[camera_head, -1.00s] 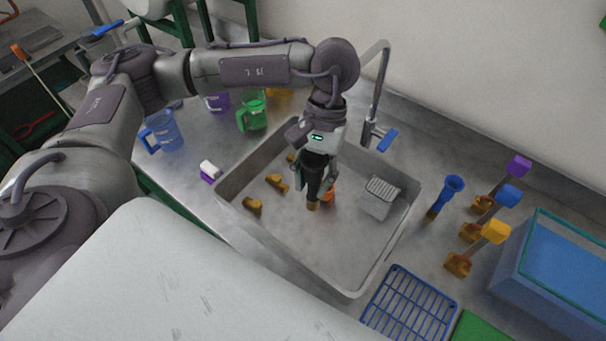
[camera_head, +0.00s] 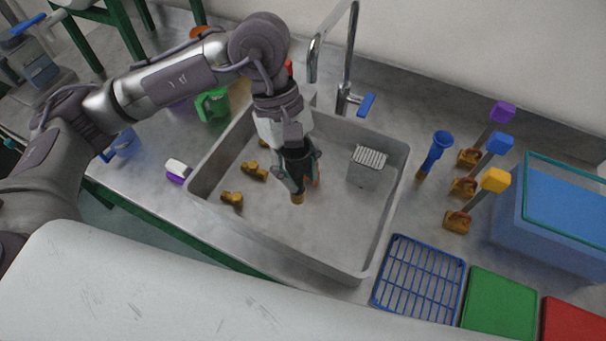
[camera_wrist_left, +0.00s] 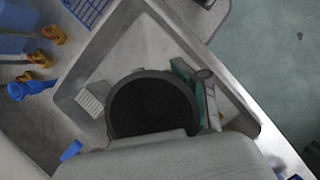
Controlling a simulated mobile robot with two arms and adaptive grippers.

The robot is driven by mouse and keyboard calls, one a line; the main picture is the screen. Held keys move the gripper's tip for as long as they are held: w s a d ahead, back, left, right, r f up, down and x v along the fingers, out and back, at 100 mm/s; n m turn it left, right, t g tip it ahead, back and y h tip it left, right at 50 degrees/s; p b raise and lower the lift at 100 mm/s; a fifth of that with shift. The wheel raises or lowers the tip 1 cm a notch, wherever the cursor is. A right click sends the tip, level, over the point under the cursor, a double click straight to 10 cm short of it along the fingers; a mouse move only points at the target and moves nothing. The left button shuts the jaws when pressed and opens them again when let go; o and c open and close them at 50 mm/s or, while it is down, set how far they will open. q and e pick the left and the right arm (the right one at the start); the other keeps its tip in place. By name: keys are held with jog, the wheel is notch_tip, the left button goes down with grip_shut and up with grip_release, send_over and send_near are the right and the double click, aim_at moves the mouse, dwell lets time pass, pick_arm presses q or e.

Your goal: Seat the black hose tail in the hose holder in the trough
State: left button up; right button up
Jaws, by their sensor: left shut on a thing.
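My left gripper (camera_head: 297,176) is over the middle of the grey trough (camera_head: 320,262), shut on the black hose tail (camera_head: 298,160). The tail points down, with a brass-coloured end (camera_head: 297,198) below the fingers. In the left wrist view the tail's wide round black mouth (camera_wrist_left: 152,104) fills the middle, with a finger beside it. Brass-coloured fittings (camera_head: 254,171) (camera_head: 231,199) lie on the trough floor. A small orange piece (camera_head: 317,177) shows partly behind the gripper. I cannot tell which piece is the hose holder, or whether the tail's end touches anything. My right gripper is out of view.
A grey grilled box (camera_head: 366,168) stands in the trough's right part. The tap (camera_head: 347,70) rises behind. The trough's front floor is clear.

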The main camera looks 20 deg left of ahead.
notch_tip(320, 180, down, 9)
jog(key=b, duration=0.8)
pick_arm(q)
jog(key=s+d+f+n+t+h, duration=0.1)
jog(key=d+f+n+t, duration=0.2)
jog(key=d+f+n, duration=0.4)
jog(key=n, duration=0.3)
jog(key=shift+s+t, duration=0.4)
jog(key=shift+n, duration=0.3)
jog(key=w+a+p, duration=0.1)
jog(key=w+a, duration=0.1)
jog(key=w, duration=0.3)
jog(key=w+a+p, duration=0.2)
jog(key=w+a, duration=0.1)
jog(key=w, duration=0.2)
jog(key=w+a+p, duration=0.2)
jog(key=w, duration=0.3)
jog(key=shift+w+a, duration=0.1)
jog(key=shift+a, duration=0.15)
jog(key=f, duration=0.1)
jog(key=f+p, duration=0.1)
jog(key=f, duration=0.1)
jog(key=shift+w+a+f, duration=0.15)
jog(key=shift+w+f, duration=0.1)
jog(key=shift+f, duration=0.1)
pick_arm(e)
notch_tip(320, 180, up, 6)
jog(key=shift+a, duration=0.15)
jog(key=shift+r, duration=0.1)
